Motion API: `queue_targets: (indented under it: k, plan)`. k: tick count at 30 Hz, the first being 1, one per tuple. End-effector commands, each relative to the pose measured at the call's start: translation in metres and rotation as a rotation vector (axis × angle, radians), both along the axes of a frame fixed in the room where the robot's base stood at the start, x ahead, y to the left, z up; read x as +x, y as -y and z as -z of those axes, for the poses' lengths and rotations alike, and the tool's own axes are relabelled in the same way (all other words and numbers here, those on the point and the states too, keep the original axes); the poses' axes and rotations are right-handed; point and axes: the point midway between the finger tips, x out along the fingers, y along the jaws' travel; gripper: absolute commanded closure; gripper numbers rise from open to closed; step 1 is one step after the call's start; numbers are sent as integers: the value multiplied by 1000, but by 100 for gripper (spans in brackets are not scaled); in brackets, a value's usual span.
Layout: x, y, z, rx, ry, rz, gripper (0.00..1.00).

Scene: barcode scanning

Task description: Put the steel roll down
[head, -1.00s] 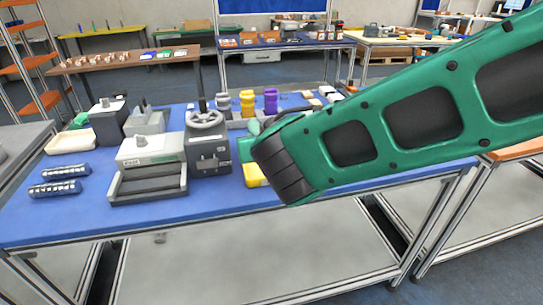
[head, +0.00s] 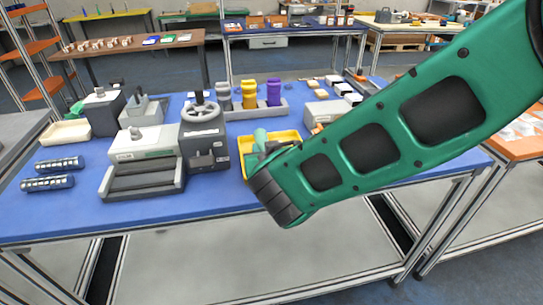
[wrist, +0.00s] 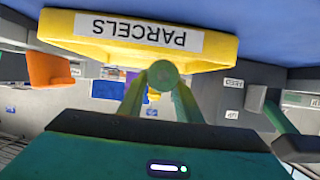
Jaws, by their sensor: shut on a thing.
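My gripper (wrist: 162,92) is in the wrist view, its two green fingers shut on a round-ended, dull grey-green piece, which I take to be the steel roll (wrist: 162,73). Only its end face shows; the rest is hidden. The yellow bin (wrist: 110,28) labelled PARCELS appears upside down close to the fingertips. In the head view the yellow bin (head: 288,135) stands on the blue table, partly behind my arm. Green parts at my gripper show at its left side; the roll cannot be made out there. I cannot tell whether the roll touches anything besides the fingers.
A grey handwheel machine (head: 205,140) stands left of the bin, beside a grey-white device (head: 143,160). A tray of grey, yellow and purple rolls (head: 250,97) is behind. Two dark-blue racks (head: 58,164) lie left. The blue tabletop (head: 110,217) is clear along the front.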

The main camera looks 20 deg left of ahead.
Motion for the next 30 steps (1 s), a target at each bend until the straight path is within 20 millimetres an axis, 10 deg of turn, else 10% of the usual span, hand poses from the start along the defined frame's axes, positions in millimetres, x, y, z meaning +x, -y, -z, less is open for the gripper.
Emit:
queue_targets:
  k: [15, 16, 18, 30]
  plan:
    - [0, -1, 22, 0, 2, 0, 100]
    - [0, 0, 23, -1, 0, 0, 67]
    - [0, 0, 23, -1, 0, 0, 50]
    - [-2, 1, 19, 0, 1, -1, 50]
